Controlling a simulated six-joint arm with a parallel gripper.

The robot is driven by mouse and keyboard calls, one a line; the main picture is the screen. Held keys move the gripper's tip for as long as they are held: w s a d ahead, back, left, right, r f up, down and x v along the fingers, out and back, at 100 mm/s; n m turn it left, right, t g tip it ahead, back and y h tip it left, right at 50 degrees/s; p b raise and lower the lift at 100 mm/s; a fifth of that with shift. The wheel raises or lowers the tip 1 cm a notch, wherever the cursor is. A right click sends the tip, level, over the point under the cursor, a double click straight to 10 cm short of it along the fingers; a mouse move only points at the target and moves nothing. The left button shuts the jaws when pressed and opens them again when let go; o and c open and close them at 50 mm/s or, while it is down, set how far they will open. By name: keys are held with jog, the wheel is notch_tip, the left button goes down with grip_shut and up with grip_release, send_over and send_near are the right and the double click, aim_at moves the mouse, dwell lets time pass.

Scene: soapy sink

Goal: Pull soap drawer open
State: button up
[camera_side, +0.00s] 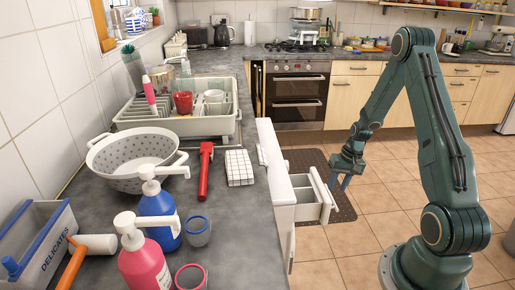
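A white drawer (304,212) stands out from the white cabinet front (276,172) below the counter edge, so it is partly open. Its inside looks grey and divided, and I see no soap in it. My gripper (340,184) points down just to the right of the drawer's front panel (322,191). Its two fingers look spread with a gap between them and nothing visibly held. Whether a finger touches the drawer front or its handle is too small to tell.
The grey counter (236,240) carries a colander (125,168), a red tool (205,168), a folded cloth (239,167), a blue bottle (158,208), a pink bottle (144,262) and a dish rack (225,124). A dark mat (345,212) lies on the tiled floor, which is otherwise clear around my arm.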

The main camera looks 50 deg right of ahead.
notch_tip(320, 180, up, 9)
jog(key=s+d, duration=0.1)
jog(key=shift+s+d+r, duration=0.15)
dwell(0.5)
jog(key=a+r+n+t+h, duration=0.15)
jog(key=a+r+n, duration=0.35)
jog(key=a+r, duration=1.25)
jog(key=s+a+r+n+t, duration=0.2)
jog(key=s+a+r+n, duration=0.2)
jog(key=s+a, duration=0.7)
jog(key=shift+s+a+r, duration=0.3)
jog(key=shift+a+r, duration=0.2)
